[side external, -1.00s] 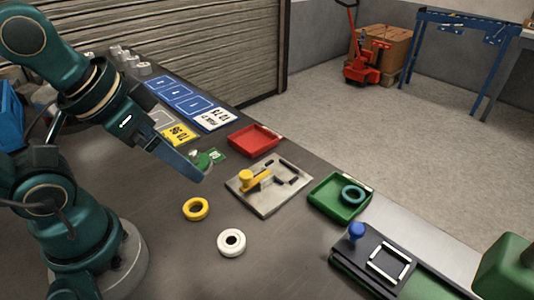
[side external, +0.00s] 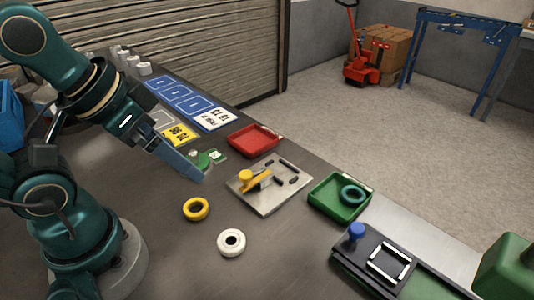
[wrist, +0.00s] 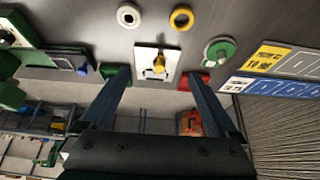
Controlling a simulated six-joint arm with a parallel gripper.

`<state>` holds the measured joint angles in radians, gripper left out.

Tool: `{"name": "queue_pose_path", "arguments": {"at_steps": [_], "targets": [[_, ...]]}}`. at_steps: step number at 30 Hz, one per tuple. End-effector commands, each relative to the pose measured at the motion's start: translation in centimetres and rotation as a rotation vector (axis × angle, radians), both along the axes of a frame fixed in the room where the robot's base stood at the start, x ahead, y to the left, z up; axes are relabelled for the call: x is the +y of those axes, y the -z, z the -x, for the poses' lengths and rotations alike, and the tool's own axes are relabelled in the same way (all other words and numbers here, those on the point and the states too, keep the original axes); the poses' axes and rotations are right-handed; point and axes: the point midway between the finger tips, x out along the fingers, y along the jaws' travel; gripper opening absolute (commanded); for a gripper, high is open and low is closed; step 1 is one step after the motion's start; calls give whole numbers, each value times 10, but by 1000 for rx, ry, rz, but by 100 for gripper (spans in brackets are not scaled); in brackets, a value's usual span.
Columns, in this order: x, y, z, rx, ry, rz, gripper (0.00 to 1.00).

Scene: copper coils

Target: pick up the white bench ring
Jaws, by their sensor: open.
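The white bench ring (side external: 231,251) lies flat on the dark bench near the front in the side view, to the right of and nearer than the yellow ring (side external: 195,216). It also shows at the top of the wrist view (wrist: 122,19), left of the yellow ring (wrist: 174,22). My gripper (side external: 200,178) is above the bench, apart from the white ring, up and to the left of it in the side view. In the wrist view its two blue fingers (wrist: 160,80) are spread wide with nothing held between them.
A metal plate with a yellow clamp (side external: 284,198) sits right of the rings. A black fixture with a blue knob (side external: 356,231) is at lower right. Bench around the white ring is clear.

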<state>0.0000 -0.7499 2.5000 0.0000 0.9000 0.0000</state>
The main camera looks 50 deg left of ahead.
Motion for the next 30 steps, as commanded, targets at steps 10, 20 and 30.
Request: {"name": "queue_pose_path", "arguments": {"at_steps": [10, 20, 30], "targets": [[0, 0, 0, 0, -2, 1, 95], [-6, -3, -22, 16, -192, 119, 95], [-40, 43, -48, 256, -322, 172, 95]]}}
